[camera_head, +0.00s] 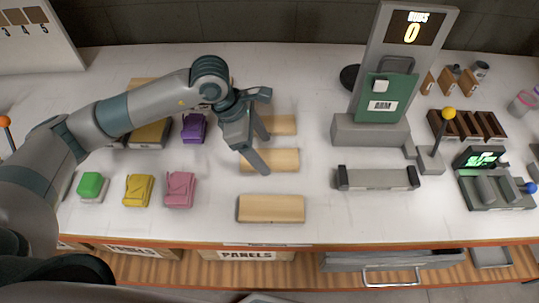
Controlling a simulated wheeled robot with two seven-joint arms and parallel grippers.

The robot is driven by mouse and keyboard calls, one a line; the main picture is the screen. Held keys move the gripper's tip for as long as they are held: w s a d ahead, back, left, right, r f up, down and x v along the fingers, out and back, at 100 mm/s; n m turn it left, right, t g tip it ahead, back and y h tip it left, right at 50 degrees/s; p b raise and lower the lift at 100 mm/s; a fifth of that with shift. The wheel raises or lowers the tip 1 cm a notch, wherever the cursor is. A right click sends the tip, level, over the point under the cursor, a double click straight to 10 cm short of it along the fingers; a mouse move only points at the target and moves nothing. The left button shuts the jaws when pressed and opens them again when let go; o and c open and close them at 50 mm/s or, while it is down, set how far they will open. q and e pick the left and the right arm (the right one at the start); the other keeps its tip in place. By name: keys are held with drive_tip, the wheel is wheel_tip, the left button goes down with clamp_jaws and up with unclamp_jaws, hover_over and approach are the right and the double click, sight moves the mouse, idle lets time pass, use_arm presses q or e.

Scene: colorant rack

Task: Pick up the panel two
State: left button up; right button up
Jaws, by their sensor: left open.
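Three light wooden panels lie in a column near the table's middle: a back panel (282,125), a middle panel (285,160) and a front panel (271,209). No number shows on them, so I cannot tell by label which is panel two. My left gripper (265,154) is open and empty, with its fingers pointing down at the left part of the middle panel. One finger covers part of that panel; I cannot tell whether it touches. My right gripper is not in view.
Purple (193,128), pink (179,189) and yellow (138,190) folded pieces and a green block (91,186) lie on the left. A grey stand with a green bag (382,98) and a grey bar fixture (378,178) are on the right. White table is clear between.

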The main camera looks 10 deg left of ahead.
sight(270, 160)
use_arm(q)
drive_tip(key=shift+x, duration=1.1)
drive_tip(key=c, duration=1.2)
